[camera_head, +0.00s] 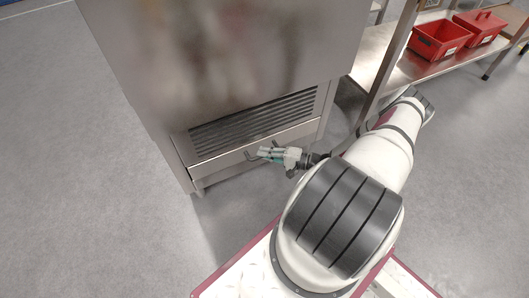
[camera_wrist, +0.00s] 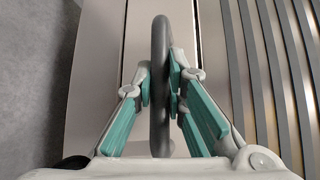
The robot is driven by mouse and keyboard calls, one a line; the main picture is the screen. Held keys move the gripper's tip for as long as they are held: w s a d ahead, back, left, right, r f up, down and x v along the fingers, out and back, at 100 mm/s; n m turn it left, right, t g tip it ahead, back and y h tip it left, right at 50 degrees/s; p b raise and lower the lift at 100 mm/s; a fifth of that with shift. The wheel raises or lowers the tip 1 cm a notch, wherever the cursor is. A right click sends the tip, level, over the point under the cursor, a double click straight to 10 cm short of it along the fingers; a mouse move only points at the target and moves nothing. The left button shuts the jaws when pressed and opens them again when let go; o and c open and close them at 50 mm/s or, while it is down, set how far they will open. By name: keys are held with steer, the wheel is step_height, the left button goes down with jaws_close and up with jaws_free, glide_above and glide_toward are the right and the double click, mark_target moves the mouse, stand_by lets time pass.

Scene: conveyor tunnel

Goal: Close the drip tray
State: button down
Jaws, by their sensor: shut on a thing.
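The drip tray (camera_head: 222,161) has a pale metal front low on the steel machine, just under a slatted grille. Its dark bar handle (camera_wrist: 159,62) runs up the middle of the wrist view and stands off the front. My gripper (camera_head: 262,154) is at this handle; in the wrist view its teal-padded fingers (camera_wrist: 160,92) lie on both sides of the bar and are shut on it. The fingers and arm hide part of the handle and tray front in the head view. I cannot tell exactly how far the tray stands out.
The steel machine (camera_head: 230,60) rises above the tray, with the dark grille (camera_head: 255,119) between. A metal shelf (camera_head: 405,66) with red bins (camera_head: 440,40) stands to the right. Open grey floor (camera_head: 85,150) lies to the left.

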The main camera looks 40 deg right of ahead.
steer(key=shift+w+d, duration=0.1)
steer(key=shift+w, duration=0.1)
steer(key=c, duration=1.6)
jaws_free()
steer(key=v, duration=1.2)
